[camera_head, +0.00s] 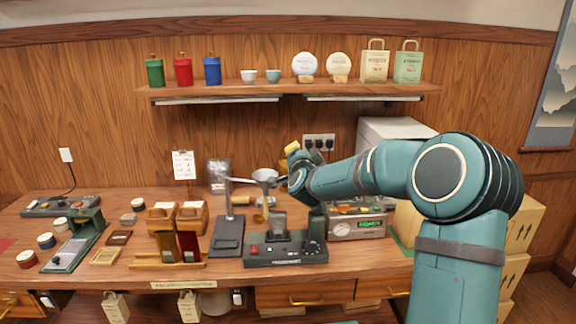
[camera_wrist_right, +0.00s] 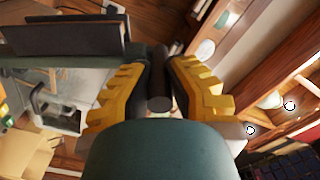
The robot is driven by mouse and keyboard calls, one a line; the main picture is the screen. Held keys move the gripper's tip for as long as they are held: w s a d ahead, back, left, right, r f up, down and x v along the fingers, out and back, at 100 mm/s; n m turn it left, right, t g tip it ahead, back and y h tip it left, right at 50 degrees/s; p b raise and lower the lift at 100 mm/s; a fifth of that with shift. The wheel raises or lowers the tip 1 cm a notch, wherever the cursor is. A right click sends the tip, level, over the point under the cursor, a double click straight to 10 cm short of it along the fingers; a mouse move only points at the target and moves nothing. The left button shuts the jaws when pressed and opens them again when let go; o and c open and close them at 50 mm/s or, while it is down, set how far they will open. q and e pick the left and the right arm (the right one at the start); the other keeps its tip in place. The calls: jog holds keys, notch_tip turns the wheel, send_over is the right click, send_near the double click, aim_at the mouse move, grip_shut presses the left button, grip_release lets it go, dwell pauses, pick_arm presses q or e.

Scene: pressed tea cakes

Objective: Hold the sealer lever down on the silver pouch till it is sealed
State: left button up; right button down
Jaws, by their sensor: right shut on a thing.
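The sealer (camera_head: 285,252) stands at the front middle of the table, a dark green base with a red switch and a dial. A small grey pouch-like piece (camera_head: 279,221) stands upright at it; I cannot tell if it is the silver pouch. My right gripper (camera_head: 290,165) is above and behind the sealer. In the right wrist view its yellow fingers are shut on a dark round handle (camera_wrist_right: 159,92), seemingly the lever's. Its link to the sealer is unclear. My left gripper is out of view.
A grey device with a green display (camera_head: 357,224) stands right of the sealer. Wooden holders (camera_head: 178,219) and a long green device (camera_head: 74,250) are to the left. A shelf (camera_head: 290,90) runs above.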

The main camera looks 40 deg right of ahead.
jog(key=shift+s+d+r, duration=0.15)
jog(key=shift+d, duration=0.15)
jog(key=c, duration=0.9)
grip_release()
jog(key=shift+o, duration=0.2)
jog(key=v, duration=1.2)
